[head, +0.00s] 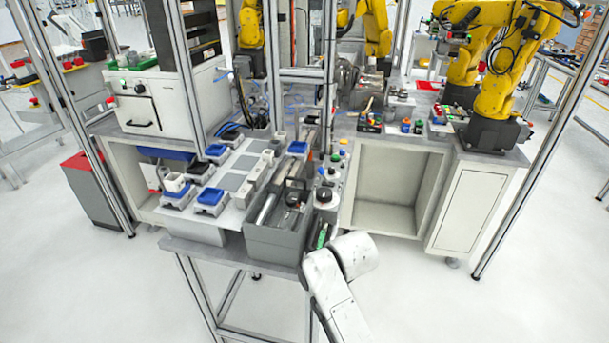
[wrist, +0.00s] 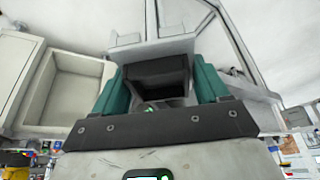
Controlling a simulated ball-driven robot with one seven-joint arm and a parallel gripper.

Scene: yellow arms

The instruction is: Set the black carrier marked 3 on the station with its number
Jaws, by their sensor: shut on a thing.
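My gripper (wrist: 155,90) has its two teal fingers on either side of a black carrier (wrist: 155,70) in the wrist view, shut on it. No number can be read on the carrier from here. In the head view my gripper (head: 321,236) is a small green patch at the end of my white arm, beside the grey toolbox; the held carrier cannot be made out there. The pale station panel (head: 231,182) on the bench has grey flat places and several blue-topped carriers (head: 210,197). Any station numbers are too small to read.
The grey toolbox (head: 277,245) with tools stands at the bench's front edge, left of my gripper. Buttons and a black-topped round part (head: 324,196) lie beyond it. Aluminium posts (head: 328,90) rise behind. The floor (head: 420,300) at the right front is clear.

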